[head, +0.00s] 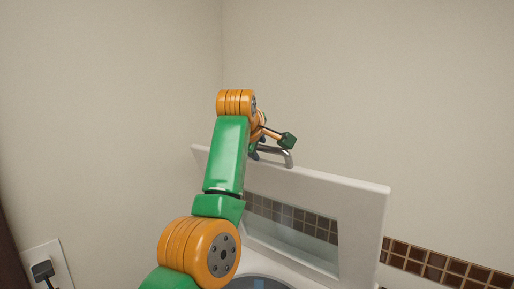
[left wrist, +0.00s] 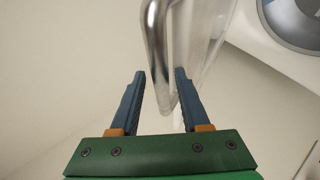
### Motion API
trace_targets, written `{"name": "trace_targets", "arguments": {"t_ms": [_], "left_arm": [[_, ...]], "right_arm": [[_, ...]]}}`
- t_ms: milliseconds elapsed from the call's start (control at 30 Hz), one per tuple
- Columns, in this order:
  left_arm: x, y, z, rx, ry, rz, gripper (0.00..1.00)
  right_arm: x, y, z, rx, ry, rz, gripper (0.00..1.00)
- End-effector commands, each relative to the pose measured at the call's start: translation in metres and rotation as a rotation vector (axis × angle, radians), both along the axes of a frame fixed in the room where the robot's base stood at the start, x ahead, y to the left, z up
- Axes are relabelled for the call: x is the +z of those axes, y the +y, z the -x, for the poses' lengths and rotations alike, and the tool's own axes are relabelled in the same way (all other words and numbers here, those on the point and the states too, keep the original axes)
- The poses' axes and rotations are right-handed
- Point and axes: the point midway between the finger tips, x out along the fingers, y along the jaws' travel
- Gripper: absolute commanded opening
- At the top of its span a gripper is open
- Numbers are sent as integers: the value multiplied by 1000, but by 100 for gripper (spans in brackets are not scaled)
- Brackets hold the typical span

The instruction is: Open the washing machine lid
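The washing machine lid (head: 365,215) is white with a see-through window and stands raised, close to upright, in the head view. Its curved metal handle (head: 288,158) is at the top edge. My left gripper (head: 258,150) is at this handle, partly hidden by my own arm. In the left wrist view, the two blue fingers of the left gripper (left wrist: 159,78) are apart. The handle (left wrist: 158,60) passes between them, with a visible gap on the left side. The lid edge (left wrist: 205,60) runs close by the right finger. My right gripper is in neither view.
Below the lid, part of the washing machine's opening (head: 258,283) shows at the bottom of the head view. A wall socket with a plug (head: 43,270) is at the lower left. A brown tile strip (head: 440,265) runs along the wall at right.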

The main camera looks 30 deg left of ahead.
Motion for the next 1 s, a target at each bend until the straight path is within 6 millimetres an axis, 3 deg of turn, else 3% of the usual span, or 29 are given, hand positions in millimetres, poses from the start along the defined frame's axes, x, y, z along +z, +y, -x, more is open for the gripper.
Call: {"name": "trace_targets", "arguments": {"t_ms": [167,300,533,1000], "left_arm": [[-2,-1,2,-2,6,2,52],[7,-10,22,-1,-2,1,52],[33,-22,54,-2,-2,1,52],[37,-23,58,-1,0,1,52]], "right_arm": [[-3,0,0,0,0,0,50],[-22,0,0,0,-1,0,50],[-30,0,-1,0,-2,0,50],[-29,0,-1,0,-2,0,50]]}}
